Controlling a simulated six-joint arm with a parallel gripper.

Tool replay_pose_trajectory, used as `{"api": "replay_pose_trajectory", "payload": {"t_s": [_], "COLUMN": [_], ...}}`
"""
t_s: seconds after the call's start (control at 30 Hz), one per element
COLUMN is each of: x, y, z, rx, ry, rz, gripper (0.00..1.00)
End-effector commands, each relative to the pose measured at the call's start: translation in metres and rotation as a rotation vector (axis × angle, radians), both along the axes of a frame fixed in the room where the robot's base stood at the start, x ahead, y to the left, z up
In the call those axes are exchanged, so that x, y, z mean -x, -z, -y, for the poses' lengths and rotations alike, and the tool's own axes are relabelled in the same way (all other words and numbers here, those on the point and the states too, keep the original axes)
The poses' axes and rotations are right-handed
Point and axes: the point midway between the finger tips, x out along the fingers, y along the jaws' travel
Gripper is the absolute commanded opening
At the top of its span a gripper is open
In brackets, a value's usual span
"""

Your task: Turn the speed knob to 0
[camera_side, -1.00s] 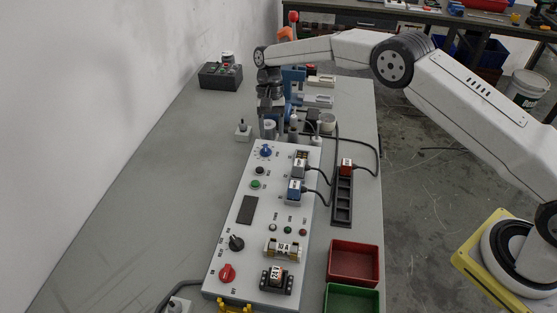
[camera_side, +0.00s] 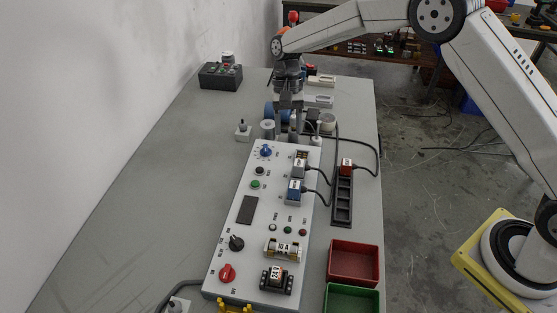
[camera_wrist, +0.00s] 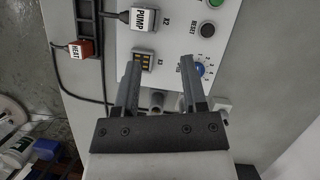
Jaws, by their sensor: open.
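A blue knob (camera_side: 265,151) with a printed dial scale around it sits at the far end of the grey control panel (camera_side: 226,205). Its label is too small to read. In the wrist view the blue knob (camera_wrist: 200,69) shows just right of the right finger's tip. My gripper (camera_side: 288,133) points down near the panel's far edge, to the right of the blue knob in the side view. In the wrist view my gripper (camera_wrist: 160,64) has its two fingers apart with nothing held between them. I cannot tell its exact height above the panel.
A PUMP plug (camera_wrist: 143,19) and socket X3 (camera_wrist: 143,61) stand near the fingers. Cables run to a black strip (camera_side: 342,205) with a red HEAT plug (camera_side: 346,166). A black selector (camera_side: 236,243) and a red knob (camera_side: 227,272) are nearer. Bare table lies left.

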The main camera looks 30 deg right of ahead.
Motion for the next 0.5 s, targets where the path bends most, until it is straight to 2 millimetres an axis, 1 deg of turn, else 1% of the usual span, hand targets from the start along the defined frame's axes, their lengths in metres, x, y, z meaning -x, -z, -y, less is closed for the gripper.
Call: {"api": "replay_pose_trajectory", "payload": {"t_s": [0.5], "x": [0.041], "y": [-0.019], "z": [0.008], "rx": [0.0], "ry": [0.001], "rz": [0.001], "gripper": [0.54]}}
